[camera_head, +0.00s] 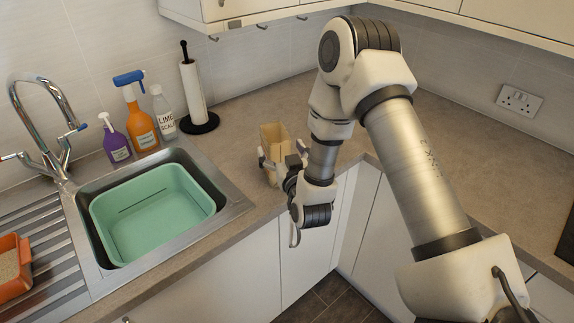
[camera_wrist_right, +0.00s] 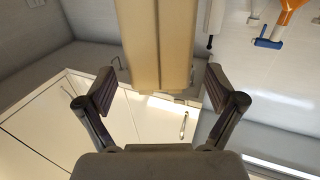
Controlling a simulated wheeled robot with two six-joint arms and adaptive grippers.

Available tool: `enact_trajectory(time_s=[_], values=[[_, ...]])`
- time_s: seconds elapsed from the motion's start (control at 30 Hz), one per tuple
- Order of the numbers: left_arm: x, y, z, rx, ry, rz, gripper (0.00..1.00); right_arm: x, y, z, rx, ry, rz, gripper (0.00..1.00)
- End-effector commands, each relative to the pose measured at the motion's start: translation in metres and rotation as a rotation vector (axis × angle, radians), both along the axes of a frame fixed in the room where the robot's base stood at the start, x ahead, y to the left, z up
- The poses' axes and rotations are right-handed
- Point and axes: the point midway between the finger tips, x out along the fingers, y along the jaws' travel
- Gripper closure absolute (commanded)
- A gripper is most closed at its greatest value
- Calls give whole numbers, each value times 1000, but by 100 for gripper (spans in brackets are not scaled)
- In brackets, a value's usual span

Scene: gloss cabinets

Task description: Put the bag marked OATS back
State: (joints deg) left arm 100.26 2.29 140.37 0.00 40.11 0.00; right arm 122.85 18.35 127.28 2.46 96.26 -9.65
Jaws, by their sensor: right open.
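A tall tan bag (camera_head: 274,137) stands on the worktop near its front edge, right of the sink. No OATS marking can be read on it. My right gripper (camera_head: 281,154) is at the bag, open, with one finger toward each side of it. In the right wrist view, the bag (camera_wrist_right: 155,42) fills the top middle, and the open fingers of the gripper (camera_wrist_right: 158,88) are spread to its left and right with gaps. The bag's lower part is partly hidden by the gripper in the head view. My left gripper is not in view.
A sink with a green basin (camera_head: 150,215) lies left of the bag. Bottles, including an orange spray bottle (camera_head: 141,122), and a paper towel roll (camera_head: 194,90) stand behind. An orange caddy (camera_head: 14,268) is at far left. Wall cabinets hang above.

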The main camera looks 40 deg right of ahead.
Motion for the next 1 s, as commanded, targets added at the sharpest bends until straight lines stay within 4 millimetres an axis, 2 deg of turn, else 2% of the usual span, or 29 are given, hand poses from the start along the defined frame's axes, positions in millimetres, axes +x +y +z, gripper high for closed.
enact_trajectory(time_s=[0.03,0.2,0.33,0.4,0.47,0.57,0.6,0.67,0.7,0.73,0.8,0.9,1.0], values=[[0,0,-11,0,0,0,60,-14,5,-7,1,4,1,7],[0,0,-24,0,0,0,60,-52,17,-5,1,3,2,7],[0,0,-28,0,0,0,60,-67,23,-3,1,4,2,7],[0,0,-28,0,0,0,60,-71,27,-15,11,47,15,7],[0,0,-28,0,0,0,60,-74,35,-42,33,142,43,7],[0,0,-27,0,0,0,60,-96,60,-122,95,427,112,7],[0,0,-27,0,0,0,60,-115,71,-159,125,571,140,7],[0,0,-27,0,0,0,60,-153,88,-211,170,799,178,7],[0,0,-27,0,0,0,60,-183,98,-241,198,949,196,7],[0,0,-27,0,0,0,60,-207,105,-260,216,1056,206,7],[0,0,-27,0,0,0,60,-259,116,-291,249,1275,218,7],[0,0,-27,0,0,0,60,-311,124,-310,274,1480,224,7],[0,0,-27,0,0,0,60,-330,126,-315,285,1554,222,7]])
